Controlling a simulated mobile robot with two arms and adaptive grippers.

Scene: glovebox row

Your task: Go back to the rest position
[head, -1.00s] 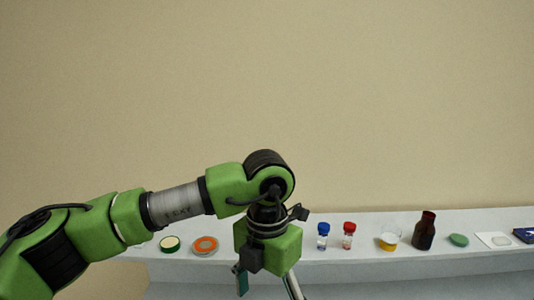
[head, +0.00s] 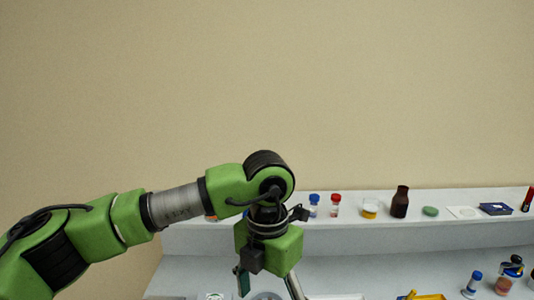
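My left arm reaches in from the left in the head view and bends down at the wrist. My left gripper (head: 268,284) points downward at the bottom middle, in front of the lower bench. Its two fingers are spread apart and I see nothing held between them, though the tips are partly cut off by the frame's bottom edge. My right gripper is not in view.
A white shelf (head: 400,237) carries a blue-capped vial (head: 314,206), a red-capped vial (head: 336,207), a yellow-filled beaker (head: 370,209), a brown bottle (head: 400,203) and a green disc (head: 430,211). The lower bench (head: 385,272) holds a yellow item (head: 427,297) and bottles.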

